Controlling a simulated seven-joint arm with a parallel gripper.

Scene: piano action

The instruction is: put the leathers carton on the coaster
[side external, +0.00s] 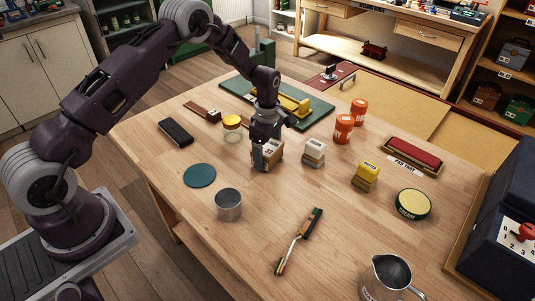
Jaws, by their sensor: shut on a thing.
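My gripper (262,158) points down near the middle of the table and is shut on a small brown carton (274,156), which I take to be the leathers carton. Its label is too small to read, and the fingers hide part of its left side. I cannot tell whether it touches the tabletop or is just above it. A flat, round, dark teal coaster (200,175) lies to the left of the carton and slightly nearer the camera. Nothing is on the coaster.
A metal cup (228,204) stands just in front of the coaster. A yellow-lidded jar (232,128) is behind, near a black case (175,132). A whitish carton (314,152) and a yellow carton (365,176) stand right. The table between carton and coaster is clear.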

